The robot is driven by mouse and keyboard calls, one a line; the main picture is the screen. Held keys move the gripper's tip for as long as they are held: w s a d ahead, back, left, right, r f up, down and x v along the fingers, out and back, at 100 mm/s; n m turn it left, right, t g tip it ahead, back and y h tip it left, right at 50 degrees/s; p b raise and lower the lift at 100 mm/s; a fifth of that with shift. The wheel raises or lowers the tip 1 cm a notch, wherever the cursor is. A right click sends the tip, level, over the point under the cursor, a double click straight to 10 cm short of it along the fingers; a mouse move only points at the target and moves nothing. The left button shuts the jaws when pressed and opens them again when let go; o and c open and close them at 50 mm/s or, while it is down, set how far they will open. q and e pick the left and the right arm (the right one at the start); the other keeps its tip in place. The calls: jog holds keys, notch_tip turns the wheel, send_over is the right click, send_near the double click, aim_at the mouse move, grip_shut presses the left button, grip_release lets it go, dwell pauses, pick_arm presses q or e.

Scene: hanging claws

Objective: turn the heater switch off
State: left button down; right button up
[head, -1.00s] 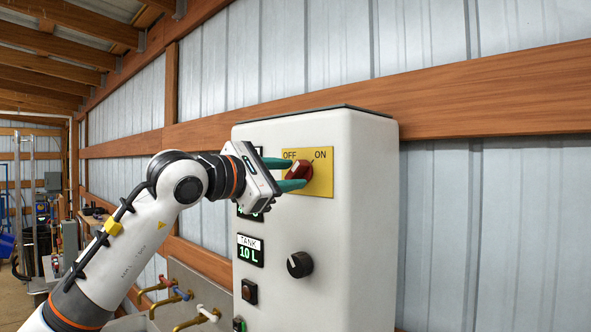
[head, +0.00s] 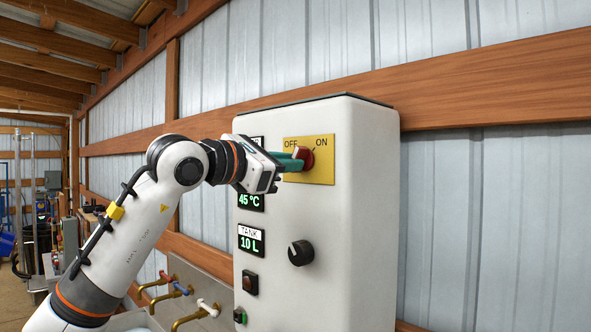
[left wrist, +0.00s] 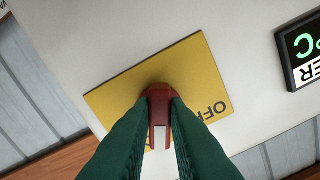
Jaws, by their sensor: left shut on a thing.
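The heater switch is a red knob (head: 306,158) on a yellow plate (head: 322,174) marked OFF at left and ON at right, high on the white cabinet. My left gripper (head: 298,161) reaches it from the left, its green fingers on the knob. In the left wrist view the two fingers (left wrist: 160,125) are shut on the red knob (left wrist: 159,92), one on each side. A pale mark shows on the knob, pointing to the labelled upper side of the plate and leaning toward ON. The fingers mostly hide the ON label there. My right gripper is out of view.
Below the plate the white cabinet (head: 340,250) carries a black knob (head: 300,253), a TANK 10 L display (head: 251,240) and a 45 °C display (head: 250,201). Brass taps (head: 190,310) stand over a sink at lower left. Room is free right of the cabinet.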

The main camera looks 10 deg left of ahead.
pick_arm(q)
jog(key=n+b, duration=0.1)
jog(key=n, duration=0.1)
jog(key=shift+n, duration=0.3)
jog(key=shift+s+d+n+b, duration=0.1)
jog(key=shift+n+b, duration=0.65)
jog(key=shift+n, duration=0.75)
jog(key=shift+d+n+b, duration=0.1)
jog(key=shift+n+b, duration=0.6)
jog(key=shift+n, duration=0.8)
